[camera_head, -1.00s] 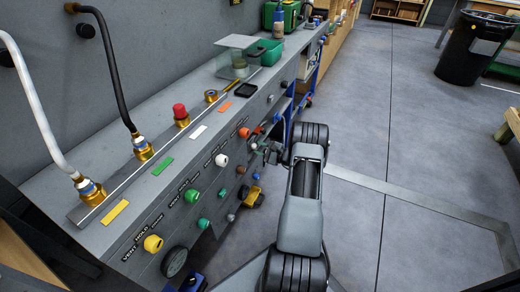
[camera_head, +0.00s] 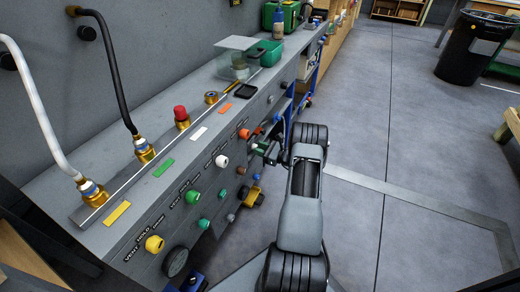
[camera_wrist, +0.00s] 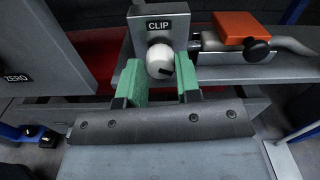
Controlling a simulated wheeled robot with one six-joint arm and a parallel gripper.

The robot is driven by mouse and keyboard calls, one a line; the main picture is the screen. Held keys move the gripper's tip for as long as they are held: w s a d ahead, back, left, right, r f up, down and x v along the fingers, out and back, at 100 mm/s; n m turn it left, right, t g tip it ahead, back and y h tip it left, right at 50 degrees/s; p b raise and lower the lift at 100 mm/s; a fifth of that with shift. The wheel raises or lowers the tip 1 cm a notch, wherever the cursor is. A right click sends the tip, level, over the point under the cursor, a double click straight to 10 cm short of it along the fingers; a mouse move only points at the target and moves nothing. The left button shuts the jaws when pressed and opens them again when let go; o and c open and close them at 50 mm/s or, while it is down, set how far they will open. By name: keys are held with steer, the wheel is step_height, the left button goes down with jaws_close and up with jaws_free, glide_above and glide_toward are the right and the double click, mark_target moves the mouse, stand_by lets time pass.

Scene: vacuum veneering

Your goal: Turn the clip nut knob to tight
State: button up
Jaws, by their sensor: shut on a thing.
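In the wrist view the clip nut knob (camera_wrist: 160,58) is a white round knob with a short dark mark on its lower part. It sits on a grey block under a black CLIP label (camera_wrist: 158,25). My gripper (camera_wrist: 160,76) has its two green-padded fingers on either side of the knob and is shut on it. In the head view my gripper (camera_head: 268,152) is against the bench front at the right end of the panel. The knob is too small and covered to make out there.
An orange block with a black knob (camera_wrist: 236,30) on a metal pipe stands close right of the CLIP block. A grey ZERO panel (camera_wrist: 25,45) is at left. The bench front (camera_head: 170,215) carries several coloured knobs. Open floor (camera_head: 400,150) lies to the right.

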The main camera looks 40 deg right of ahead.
stand_by(0.3)
steer(key=o, duration=0.9)
steer(key=p+v, duration=0.3)
steer(key=v, duration=1)
steer(key=shift+s+d, duration=0.2)
steer(key=shift+s, duration=0.15)
